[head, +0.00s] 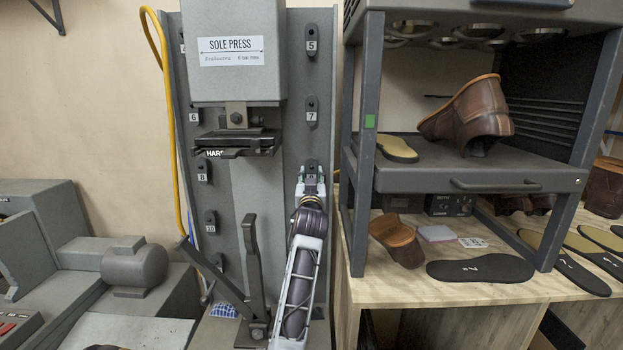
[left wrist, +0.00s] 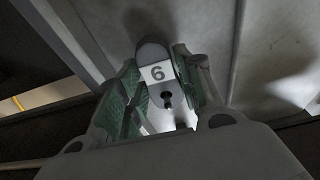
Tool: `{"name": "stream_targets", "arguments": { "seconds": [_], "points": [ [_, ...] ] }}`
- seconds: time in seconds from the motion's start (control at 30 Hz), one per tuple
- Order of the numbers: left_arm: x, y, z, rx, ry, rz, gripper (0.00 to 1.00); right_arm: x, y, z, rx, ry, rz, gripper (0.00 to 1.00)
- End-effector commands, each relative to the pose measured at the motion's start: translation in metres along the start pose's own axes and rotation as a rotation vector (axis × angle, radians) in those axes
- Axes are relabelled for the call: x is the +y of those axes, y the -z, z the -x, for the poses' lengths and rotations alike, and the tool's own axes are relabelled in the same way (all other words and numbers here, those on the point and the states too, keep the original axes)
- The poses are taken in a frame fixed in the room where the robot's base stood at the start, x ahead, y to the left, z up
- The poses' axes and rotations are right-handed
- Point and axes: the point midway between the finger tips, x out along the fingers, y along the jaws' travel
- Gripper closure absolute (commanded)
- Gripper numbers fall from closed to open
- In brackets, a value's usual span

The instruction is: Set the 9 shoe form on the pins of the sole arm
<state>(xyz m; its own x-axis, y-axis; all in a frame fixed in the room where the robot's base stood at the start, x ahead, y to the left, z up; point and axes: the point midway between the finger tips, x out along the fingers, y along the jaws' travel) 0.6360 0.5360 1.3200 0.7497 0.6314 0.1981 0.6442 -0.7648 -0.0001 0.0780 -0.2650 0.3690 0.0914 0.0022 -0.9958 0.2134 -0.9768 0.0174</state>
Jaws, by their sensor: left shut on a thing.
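The 9 shoe form (head: 311,164) is a small dark grey rounded piece on the right side of the grey press panel, below the 7 form. My left gripper (head: 313,178) is shut on it and hides its lower part and label. In the left wrist view the form (left wrist: 152,52) stands between the green finger pads of the gripper (left wrist: 160,95), against the panel; its digit looks like a 6, which fits an upside-down 9. A dark arm (head: 238,143) sticks out below the press head; I cannot make out pins on it. My right gripper is not in view.
Other numbered forms hang on the panel, such as 7 (head: 311,110) and 8 (head: 203,172). A dark lever (head: 254,265) rises left of my arm. A yellow hose (head: 168,110) runs down the left edge. A shelf rack (head: 365,150) with shoes stands close on the right.

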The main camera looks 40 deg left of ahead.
Motion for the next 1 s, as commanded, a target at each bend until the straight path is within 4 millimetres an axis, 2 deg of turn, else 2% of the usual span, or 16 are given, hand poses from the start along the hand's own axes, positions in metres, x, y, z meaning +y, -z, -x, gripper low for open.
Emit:
{"name": "stream_targets", "arguments": {
  "seconds": [1.0],
  "points": [
    [0.0002, 0.0051, 0.0031, 0.003, 0.000, 0.001, 1.00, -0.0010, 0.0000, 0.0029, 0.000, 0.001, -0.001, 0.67]
  ]
}}
